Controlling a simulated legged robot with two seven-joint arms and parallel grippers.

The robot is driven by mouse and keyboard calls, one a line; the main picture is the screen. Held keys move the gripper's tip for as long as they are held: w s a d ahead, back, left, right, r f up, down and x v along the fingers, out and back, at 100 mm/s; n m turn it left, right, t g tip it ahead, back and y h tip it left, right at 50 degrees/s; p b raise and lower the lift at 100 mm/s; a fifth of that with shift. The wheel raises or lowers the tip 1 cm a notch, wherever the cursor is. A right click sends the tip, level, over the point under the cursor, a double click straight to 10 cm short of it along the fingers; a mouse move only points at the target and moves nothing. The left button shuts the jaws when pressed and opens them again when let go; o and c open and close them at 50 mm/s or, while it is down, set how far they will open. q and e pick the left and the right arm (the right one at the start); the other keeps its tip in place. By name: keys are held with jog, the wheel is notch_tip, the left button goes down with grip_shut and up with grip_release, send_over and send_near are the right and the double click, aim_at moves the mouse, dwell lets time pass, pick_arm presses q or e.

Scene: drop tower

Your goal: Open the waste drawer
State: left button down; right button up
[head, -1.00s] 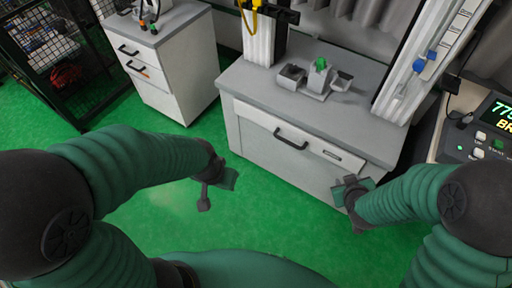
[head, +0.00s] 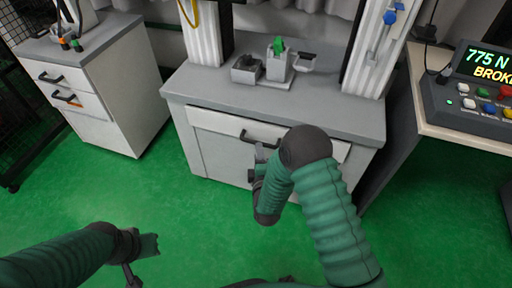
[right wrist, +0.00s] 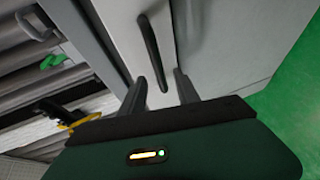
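The waste drawer (head: 214,121) is a wide pale front with a dark bar handle (head: 260,141), set under the top of the grey bench; it looks shut. My right gripper (head: 259,166) is at the handle, partly hidden by my own arm in the head view. In the right wrist view the right gripper (right wrist: 160,92) is open, and the handle (right wrist: 151,50) runs down between its two fingers with gaps showing on both sides. My left gripper (head: 141,260) looks open and empty, low over the green floor, away from the drawer.
The bench top (head: 205,88) carries a small grey fixture with a green piece (head: 278,47). A white cabinet (head: 100,90) stands at the left, with open floor between. A control box (head: 470,95) sits on a table at the right.

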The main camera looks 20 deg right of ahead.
jog(key=b+x, duration=0.1)
jog(key=x, duration=0.4)
jog(key=shift+w+d+f, duration=0.15)
jog(key=shift+d, duration=0.05)
jog(key=shift+w+d+b, duration=0.1)
jog(key=shift+w+b, duration=0.2)
jog(key=shift+w, duration=0.15)
grip_shut()
jog(key=shift+s, duration=0.15)
dwell(0.6)
